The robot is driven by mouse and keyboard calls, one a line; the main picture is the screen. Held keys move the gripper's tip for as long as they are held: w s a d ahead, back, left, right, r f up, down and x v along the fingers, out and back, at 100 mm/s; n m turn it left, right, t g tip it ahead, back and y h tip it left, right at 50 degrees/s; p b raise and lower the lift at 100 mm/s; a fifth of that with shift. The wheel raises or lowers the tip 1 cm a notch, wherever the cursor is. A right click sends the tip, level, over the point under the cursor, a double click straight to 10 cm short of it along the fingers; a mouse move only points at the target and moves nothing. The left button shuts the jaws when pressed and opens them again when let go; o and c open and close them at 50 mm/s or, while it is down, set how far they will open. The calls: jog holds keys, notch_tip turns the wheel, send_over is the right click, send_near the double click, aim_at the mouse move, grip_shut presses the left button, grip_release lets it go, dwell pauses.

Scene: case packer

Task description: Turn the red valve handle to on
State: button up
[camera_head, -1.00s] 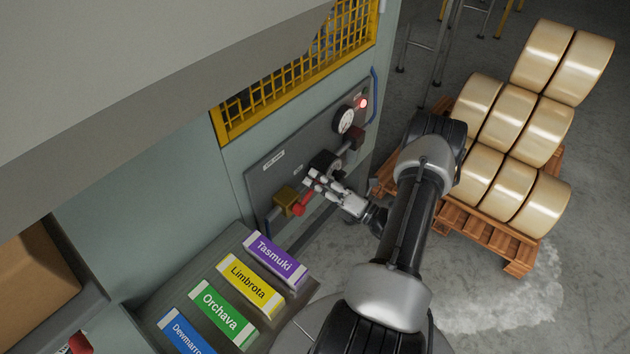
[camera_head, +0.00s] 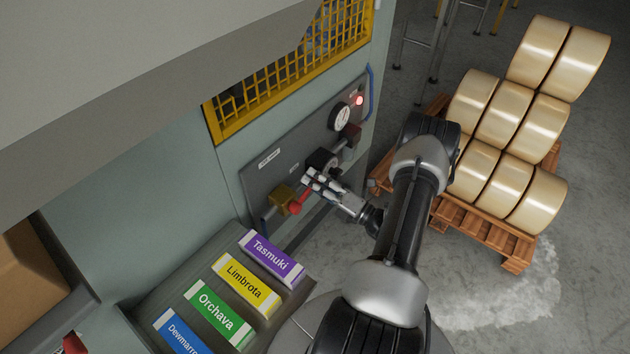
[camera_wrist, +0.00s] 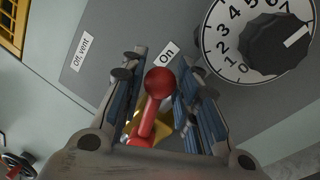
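The red valve handle (camera_wrist: 146,123) has a round ball end, seen in the wrist view between my gripper's fingers (camera_wrist: 163,92). The ball appears near the "On" label (camera_wrist: 167,53); the "Off, vent" label (camera_wrist: 81,53) is further left. The fingers stand apart on both sides of the handle, with a gap visible on the right. Whether the left finger touches it is unclear. In the head view, my gripper (camera_head: 310,181) is at the panel, and the red handle (camera_head: 297,207) shows beside the brass valve body (camera_head: 281,197), partly hidden by the fingers.
A numbered dial with a black knob (camera_wrist: 270,47) is close right of the fingers. Coloured labelled boxes (camera_head: 245,282) lie below; a pallet (camera_head: 480,235) of rolls stands right.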

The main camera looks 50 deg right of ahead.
jog(key=o, duration=0.3)
jog(key=v, duration=1.2)
jog(key=shift+a, duration=0.1)
